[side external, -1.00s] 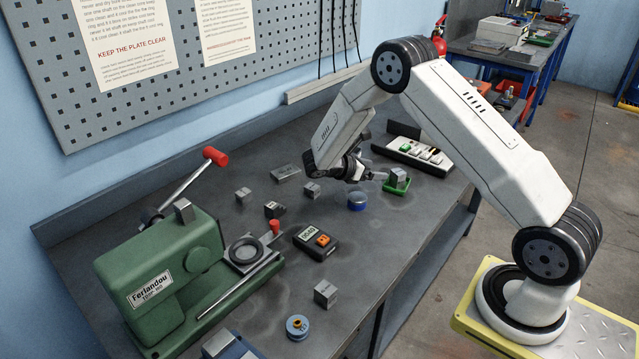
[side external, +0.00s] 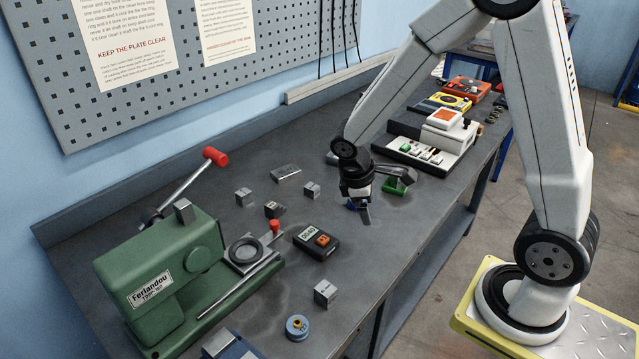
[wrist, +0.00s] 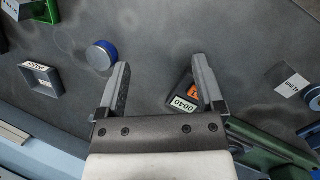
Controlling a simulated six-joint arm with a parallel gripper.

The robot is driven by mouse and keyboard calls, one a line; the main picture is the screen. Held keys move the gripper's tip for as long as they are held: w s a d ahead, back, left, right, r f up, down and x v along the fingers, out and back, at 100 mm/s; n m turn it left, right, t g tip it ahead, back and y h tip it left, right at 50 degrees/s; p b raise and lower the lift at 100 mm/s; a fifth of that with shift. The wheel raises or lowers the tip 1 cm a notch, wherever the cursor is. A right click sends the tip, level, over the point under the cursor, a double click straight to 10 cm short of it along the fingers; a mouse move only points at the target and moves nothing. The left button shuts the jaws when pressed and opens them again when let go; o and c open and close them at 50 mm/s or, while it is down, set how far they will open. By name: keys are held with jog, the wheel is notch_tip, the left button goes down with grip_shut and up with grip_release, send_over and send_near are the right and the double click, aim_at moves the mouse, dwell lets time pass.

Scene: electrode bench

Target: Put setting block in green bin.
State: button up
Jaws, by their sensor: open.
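The green bin (side external: 397,189), a shallow tray, sits toward the right edge of the bench in the side view, partly behind my gripper. It also shows at the top left corner of the wrist view (wrist: 55,12). A grey block (wrist: 32,10) appears in it there, cut by the picture edge. Several similar grey blocks stand loose on the bench; I cannot tell by marking which is the setting block. My gripper (wrist: 160,62) is open with nothing between its fingers. In the side view it hangs beside the bin, over the blue disc.
A blue round tin (wrist: 101,55) lies just left of my fingers in the wrist view. A dark timer (side external: 316,242), grey blocks (side external: 243,197) (side external: 325,292) and a green press (side external: 165,265) stand on the bench. A switch panel (side external: 425,150) lies behind the bin.

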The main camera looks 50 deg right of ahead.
jog(key=s+a+r+m+t+y, duration=0.3)
jog(key=s+a+m+t, duration=0.1)
jog(key=a, duration=0.3)
jog(key=shift+s+a+m, duration=0.15)
jog(key=shift+s+m, duration=0.25)
jog(key=shift+m, duration=0.5)
